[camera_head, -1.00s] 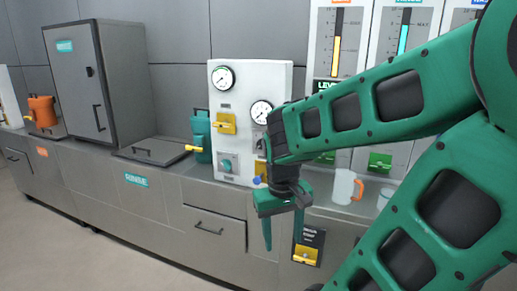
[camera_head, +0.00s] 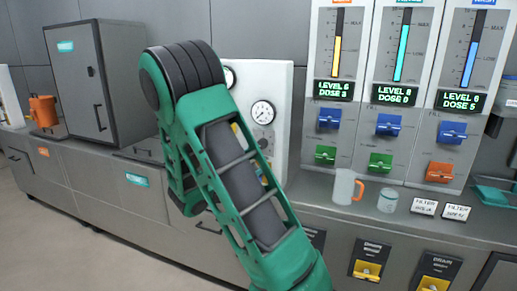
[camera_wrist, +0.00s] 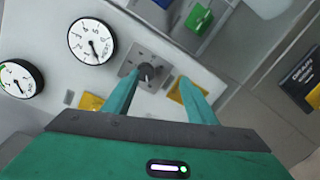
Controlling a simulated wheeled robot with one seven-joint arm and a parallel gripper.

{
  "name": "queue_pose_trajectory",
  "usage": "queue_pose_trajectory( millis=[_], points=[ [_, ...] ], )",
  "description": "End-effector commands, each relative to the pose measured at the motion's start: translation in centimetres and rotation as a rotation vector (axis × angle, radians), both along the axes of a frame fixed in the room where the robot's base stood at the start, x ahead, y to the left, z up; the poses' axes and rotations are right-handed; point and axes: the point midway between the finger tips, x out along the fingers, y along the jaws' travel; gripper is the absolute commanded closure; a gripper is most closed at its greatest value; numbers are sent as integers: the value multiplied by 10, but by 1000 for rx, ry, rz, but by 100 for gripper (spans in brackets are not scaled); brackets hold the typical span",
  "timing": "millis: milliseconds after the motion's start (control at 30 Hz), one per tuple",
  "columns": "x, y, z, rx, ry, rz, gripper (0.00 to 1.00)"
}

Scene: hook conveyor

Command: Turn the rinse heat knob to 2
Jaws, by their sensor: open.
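A dark grey knob (camera_wrist: 147,73) on a square plate sits on the white gauge panel (camera_wrist: 115,35) in the wrist view. Its scale marks and label are too small to read, so I cannot tell its setting. My gripper (camera_wrist: 158,77) is open. Its two teal fingers point at the panel, with the knob between their tips, closer to the left one; I cannot tell whether they touch it.
Two round gauges (camera_wrist: 92,41) (camera_wrist: 20,78) are left of the knob. Dispensers with blue (camera_head: 388,125) and green levers stand right. A mug (camera_head: 345,188) and a cup (camera_head: 388,200) stand on the counter.

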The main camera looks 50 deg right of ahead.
Motion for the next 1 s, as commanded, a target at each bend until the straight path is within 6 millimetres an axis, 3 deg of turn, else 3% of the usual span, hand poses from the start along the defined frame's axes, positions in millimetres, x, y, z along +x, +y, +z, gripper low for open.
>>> queue_pose_trajectory(
  millis=[100, 267, 733, 1000],
  points=[
    [19, 10, 5, -79, 51, 55, 48],
    [27, 7, 8, -111, 69, 75, 48],
    [54, -64, 8, -108, 65, 70, 48],
    [64, -86, 8, -108, 66, 73, 48]
  ],
)
